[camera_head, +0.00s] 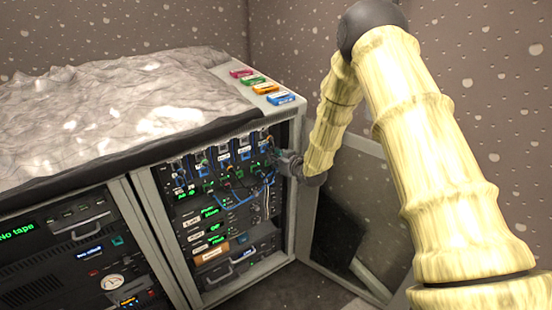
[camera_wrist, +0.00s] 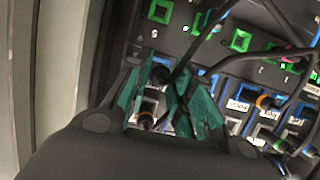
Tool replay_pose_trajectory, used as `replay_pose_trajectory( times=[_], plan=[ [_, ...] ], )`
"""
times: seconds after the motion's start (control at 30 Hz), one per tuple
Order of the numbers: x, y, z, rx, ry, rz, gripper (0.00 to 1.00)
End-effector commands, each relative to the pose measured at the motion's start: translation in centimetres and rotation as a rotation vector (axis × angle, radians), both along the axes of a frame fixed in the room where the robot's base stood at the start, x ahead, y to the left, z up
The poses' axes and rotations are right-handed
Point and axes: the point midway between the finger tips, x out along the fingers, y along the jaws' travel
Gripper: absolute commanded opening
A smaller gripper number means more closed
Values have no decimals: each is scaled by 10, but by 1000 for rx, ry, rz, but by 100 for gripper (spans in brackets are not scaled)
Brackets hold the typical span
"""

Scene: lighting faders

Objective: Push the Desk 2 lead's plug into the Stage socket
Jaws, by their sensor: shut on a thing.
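My gripper (camera_head: 286,163) is at the right side of the patch panel (camera_head: 205,170) in the open rack. In the wrist view its green fingertips (camera_wrist: 165,102) are close around a dark plug (camera_wrist: 146,119), with a dark lead running up from between them. The plug is partly hidden by the fingers, so I cannot tell whether it is in a socket. Green-framed sockets (camera_wrist: 240,41) are above, and a row of blue-framed sockets with white labels (camera_wrist: 238,105) is at the lower right. The labels are too small to tell which is Stage or Desk 2.
Other leads hang across the panel, including a plug with an orange ring (camera_wrist: 266,102) right of my gripper. The rack's frame post (camera_wrist: 55,70) is on the left. An open door (camera_head: 345,220) stands right of the rack. Coloured blocks (camera_head: 266,88) lie on top.

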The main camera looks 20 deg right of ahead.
Motion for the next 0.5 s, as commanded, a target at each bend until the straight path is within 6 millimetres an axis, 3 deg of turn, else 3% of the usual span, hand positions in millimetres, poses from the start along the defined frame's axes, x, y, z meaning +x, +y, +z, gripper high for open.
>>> replay_pose_trajectory(
  times=[0.5],
  plan=[
    [5, 2, 0, 0, 0, 0, 0]
  ],
)
